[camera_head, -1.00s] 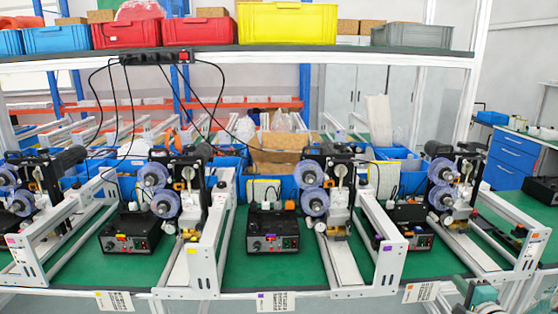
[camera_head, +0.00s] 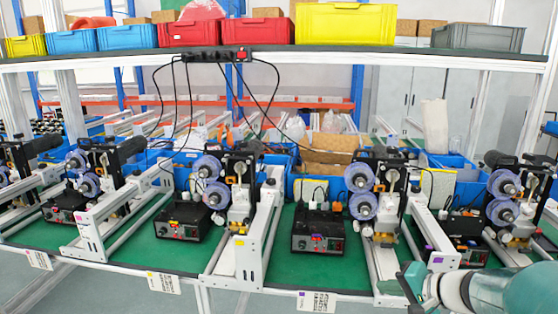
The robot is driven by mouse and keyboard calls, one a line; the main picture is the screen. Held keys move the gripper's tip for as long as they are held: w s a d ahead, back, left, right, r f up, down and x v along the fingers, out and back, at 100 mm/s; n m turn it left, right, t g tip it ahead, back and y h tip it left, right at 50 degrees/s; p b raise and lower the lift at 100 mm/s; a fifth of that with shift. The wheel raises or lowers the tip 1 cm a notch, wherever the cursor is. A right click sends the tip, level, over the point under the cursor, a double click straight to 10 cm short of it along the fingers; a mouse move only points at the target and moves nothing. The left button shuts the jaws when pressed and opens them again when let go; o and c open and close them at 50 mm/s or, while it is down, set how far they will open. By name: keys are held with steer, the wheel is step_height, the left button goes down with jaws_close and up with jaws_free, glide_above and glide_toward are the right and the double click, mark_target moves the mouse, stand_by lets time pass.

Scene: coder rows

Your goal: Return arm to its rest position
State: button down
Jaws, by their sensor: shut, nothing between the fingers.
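My arm (camera_head: 500,290) enters at the lower right of the head view, teal and white. My gripper (camera_head: 412,287) is at its left end, in front of the bench's front edge, with dark fingers close together and nothing seen between them. It is apart from the coder machines behind it, as far as I can tell.
A row of coder machines with blue-purple reels (camera_head: 361,177) stands on the green bench (camera_head: 270,255). Black control boxes (camera_head: 318,231) and white rail frames (camera_head: 262,225) sit between them. A shelf above holds a yellow bin (camera_head: 345,24), red bins and blue bins. Black cables hang from the power strip (camera_head: 215,55).

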steer(key=s+a+r+n+g+h, duration=0.15)
steer(key=s+a+n+g, duration=0.25)
steer(key=s+a, duration=0.5)
steer(key=s+a+r+n+h, duration=0.3)
steer(key=s+a+n+h, duration=0.1)
steer(key=s, duration=0.4)
steer(key=shift+s+a+n+h, duration=0.35)
steer(key=shift+n+h, duration=0.05)
steer(key=shift+h, duration=0.05)
steer(key=shift+d, duration=0.2)
